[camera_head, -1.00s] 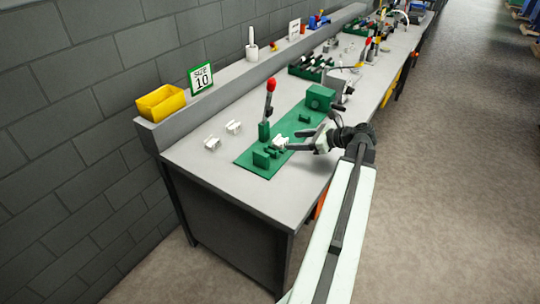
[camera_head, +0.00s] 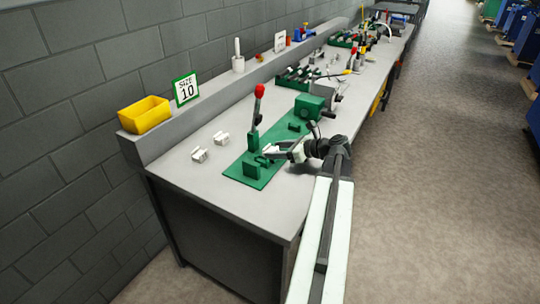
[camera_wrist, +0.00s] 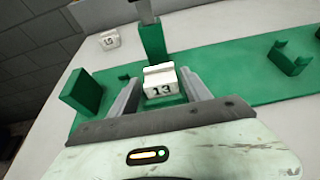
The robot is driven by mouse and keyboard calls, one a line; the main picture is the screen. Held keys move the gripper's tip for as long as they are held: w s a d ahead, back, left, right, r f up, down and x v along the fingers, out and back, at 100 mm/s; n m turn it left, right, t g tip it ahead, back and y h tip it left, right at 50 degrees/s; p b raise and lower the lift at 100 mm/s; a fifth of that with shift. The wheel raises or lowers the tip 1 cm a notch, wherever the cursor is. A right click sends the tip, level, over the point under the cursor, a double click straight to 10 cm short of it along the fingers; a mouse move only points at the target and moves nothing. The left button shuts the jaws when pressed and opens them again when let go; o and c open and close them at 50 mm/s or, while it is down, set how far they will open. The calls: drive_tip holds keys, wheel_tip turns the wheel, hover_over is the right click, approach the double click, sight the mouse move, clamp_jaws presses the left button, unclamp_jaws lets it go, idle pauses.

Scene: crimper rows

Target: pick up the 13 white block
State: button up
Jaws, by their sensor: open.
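The white block marked 13 (camera_wrist: 160,84) sits on the green base plate (camera_wrist: 225,75), in front of a green post. My gripper (camera_wrist: 160,97) is open in the wrist view, with one finger on each side of the block; I cannot tell whether they touch it. In the head view my gripper (camera_head: 278,153) reaches in from the right over the green plate (camera_head: 240,177). There the block (camera_head: 269,150) shows only partly at the fingertips.
Two other white blocks (camera_head: 200,155) (camera_head: 221,138) lie on the grey bench left of the plate; one reads 15 (camera_wrist: 110,39). A red-knobbed lever (camera_head: 257,110) rises beside the block. A yellow bin (camera_head: 145,114) and a size 10 sign (camera_head: 186,89) stand on the ledge.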

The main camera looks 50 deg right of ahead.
sight(276, 149)
drive_tip(key=shift+w+a+f, duration=0.1)
drive_tip(key=shift+w+f, duration=0.15)
drive_tip(key=shift+w, duration=0.15)
drive_tip(key=shift+r, duration=0.1)
drive_tip(key=c, duration=1.2)
drive_tip(key=shift+r+p, duration=0.55)
drive_tip(key=shift+p, duration=0.1)
wheel_tip(276, 149, up, 3)
drive_tip(key=p, duration=0.3)
drive_tip(key=shift+r, duration=0.2)
drive_tip(key=s+d, duration=0.2)
drive_tip(key=d, duration=0.2)
drive_tip(key=s+d, duration=0.3)
drive_tip(key=d, duration=0.2)
drive_tip(key=s+d+p, duration=0.1)
drive_tip(key=s+d, duration=0.1)
drive_tip(key=d, duration=0.3)
drive_tip(key=shift+s+r, duration=0.25)
drive_tip(key=shift+s, duration=0.1)
